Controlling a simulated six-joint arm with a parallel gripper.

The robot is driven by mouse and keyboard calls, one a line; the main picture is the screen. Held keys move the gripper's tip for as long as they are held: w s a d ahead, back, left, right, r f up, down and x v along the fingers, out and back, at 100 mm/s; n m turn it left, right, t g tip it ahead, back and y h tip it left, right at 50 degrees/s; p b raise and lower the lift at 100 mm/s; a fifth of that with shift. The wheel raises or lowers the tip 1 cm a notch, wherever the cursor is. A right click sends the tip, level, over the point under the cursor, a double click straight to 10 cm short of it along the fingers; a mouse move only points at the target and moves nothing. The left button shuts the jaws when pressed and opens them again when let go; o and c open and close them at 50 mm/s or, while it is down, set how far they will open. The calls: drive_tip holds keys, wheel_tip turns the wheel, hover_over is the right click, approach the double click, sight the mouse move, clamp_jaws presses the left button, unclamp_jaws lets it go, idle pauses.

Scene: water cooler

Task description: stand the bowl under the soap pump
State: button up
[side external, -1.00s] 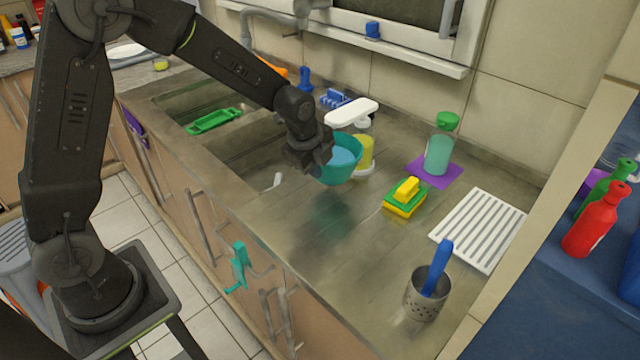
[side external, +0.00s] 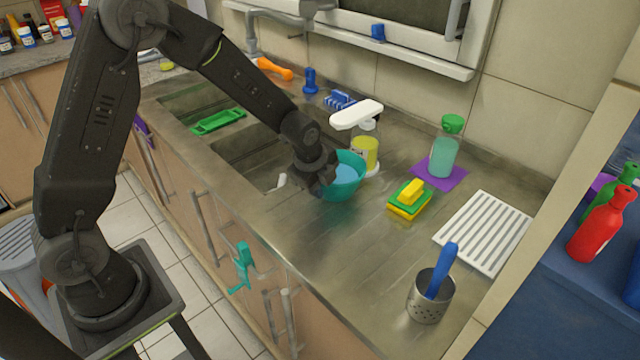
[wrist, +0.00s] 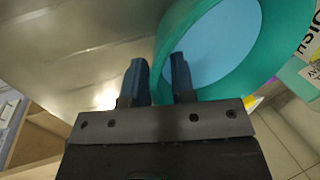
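The soap pump (side external: 358,114) has a long white head over a bottle with yellow liquid. The bowl hides part of the pump's base. My gripper (side external: 324,182) is at the bowl's left side. In the wrist view, my blue fingers (wrist: 158,80) stand on either side of the bowl's wall (wrist: 172,40), pinching it.
Right of the bowl are a yellow-green sponge stack (side external: 409,199), a green-capped bottle (side external: 445,150) on a purple mat, a white drying rack (side external: 484,232) and a metal cup (side external: 430,300). The sink (side external: 245,160) lies left.

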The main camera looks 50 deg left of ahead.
drive_tip(key=shift+o, duration=0.5)
drive_tip(key=shift+r, duration=0.1)
drive_tip(key=shift+r, duration=0.3)
drive_tip(key=v, duration=1.2)
drive_tip(key=s+r+n+t, duration=0.1)
drive_tip(key=s+r+n, duration=0.3)
drive_tip(key=s+n, duration=0.4)
drive_tip(key=s+d+r+n+t, duration=0.1)
drive_tip(key=s+r+n, duration=0.3)
drive_tip(key=s+n, duration=0.5)
drive_tip(key=s, duration=0.4)
drive_tip(key=shift+s+r, duration=0.2)
drive_tip(key=shift+r, duration=0.05)
